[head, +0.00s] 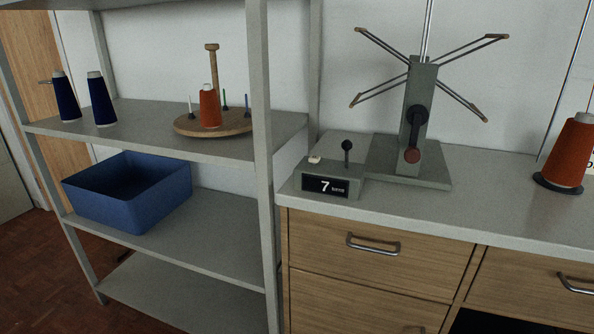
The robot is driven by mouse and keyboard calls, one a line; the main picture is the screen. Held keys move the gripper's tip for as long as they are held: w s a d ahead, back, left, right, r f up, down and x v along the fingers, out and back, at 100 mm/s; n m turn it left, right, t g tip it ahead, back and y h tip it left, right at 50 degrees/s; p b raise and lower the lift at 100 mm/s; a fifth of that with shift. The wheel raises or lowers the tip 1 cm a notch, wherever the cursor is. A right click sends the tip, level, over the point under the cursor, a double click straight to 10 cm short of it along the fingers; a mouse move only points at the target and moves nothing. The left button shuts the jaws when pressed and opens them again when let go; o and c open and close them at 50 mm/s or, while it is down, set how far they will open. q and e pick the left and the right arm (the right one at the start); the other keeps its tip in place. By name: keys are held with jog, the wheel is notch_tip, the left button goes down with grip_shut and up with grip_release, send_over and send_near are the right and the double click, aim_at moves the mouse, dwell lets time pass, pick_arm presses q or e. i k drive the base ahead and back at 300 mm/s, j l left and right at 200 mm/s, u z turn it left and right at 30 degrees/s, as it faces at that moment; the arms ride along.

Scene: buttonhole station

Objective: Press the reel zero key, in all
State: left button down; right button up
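A small grey counter box (327,181) sits on the grey worktop near its left front corner. Its dark display (326,186) reads "7" with a small word beside it, too small to read surely. On top of the box is a small pale key (315,160) at the left. A black ball-topped lever (347,153) stands upright behind it to the right. The grey reel stand (418,115) with four-way arms and a dark crank with a reddish knob stands just behind and right of the box. Neither of my grippers shows in the head view.
An open metal shelf (262,130) stands left of the worktop, its post close to the box. It holds dark blue cones (100,100), a round wooden stand (215,122) with an orange cone, and a blue bin (130,190). Another orange cone (568,152) stands far right. Worktop between is clear.

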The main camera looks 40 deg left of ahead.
aim_at(314, 160)
jog(key=u, duration=1.1)
